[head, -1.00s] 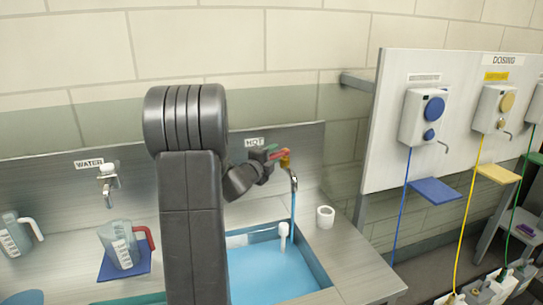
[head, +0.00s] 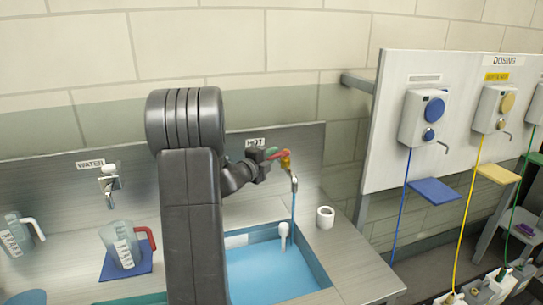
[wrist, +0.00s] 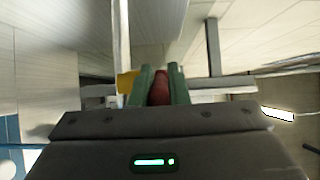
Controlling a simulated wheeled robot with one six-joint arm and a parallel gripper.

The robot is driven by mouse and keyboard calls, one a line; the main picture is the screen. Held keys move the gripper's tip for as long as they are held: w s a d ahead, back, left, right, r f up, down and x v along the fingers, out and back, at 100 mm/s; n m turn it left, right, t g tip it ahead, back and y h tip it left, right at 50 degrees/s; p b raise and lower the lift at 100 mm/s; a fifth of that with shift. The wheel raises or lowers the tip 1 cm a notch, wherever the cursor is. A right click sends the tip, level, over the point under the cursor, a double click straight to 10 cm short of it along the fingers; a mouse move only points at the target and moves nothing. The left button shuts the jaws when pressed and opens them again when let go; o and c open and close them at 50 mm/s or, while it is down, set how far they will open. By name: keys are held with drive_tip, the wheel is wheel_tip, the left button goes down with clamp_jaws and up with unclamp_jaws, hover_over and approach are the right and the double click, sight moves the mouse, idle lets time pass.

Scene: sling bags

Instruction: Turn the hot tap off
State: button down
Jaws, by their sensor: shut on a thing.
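The hot tap (head: 287,162) is on the steel back wall under the HOT label, with a brass body, a red lever and a silver spout. My gripper (head: 269,154) is at the lever, left of the brass body. In the wrist view, the green fingers of my gripper (wrist: 160,75) are shut on the red lever (wrist: 160,92), one on each side. A thin blue stream of water (head: 293,206) runs from the spout down into the sink (head: 318,262). My arm hides part of the back wall and the sink's left side.
A white roll (head: 325,217) stands on the counter right of the sink. A white upright piece (head: 283,232) rises from the sink's water. At left are the WATER tap (head: 109,182) and a red-handled jug (head: 122,246). The dosing board (head: 380,150) stands at right.

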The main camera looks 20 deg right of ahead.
drive_tip(key=c, duration=1.4)
unclamp_jaws()
drive_tip(key=shift+s+a, duration=0.1)
drive_tip(key=shift+a, duration=0.05)
drive_tip(key=b+v, duration=0.3)
drive_tip(key=v, duration=1)
drive_tip(key=shift+s+a, duration=0.2)
drive_tip(key=shift+a, duration=0.05)
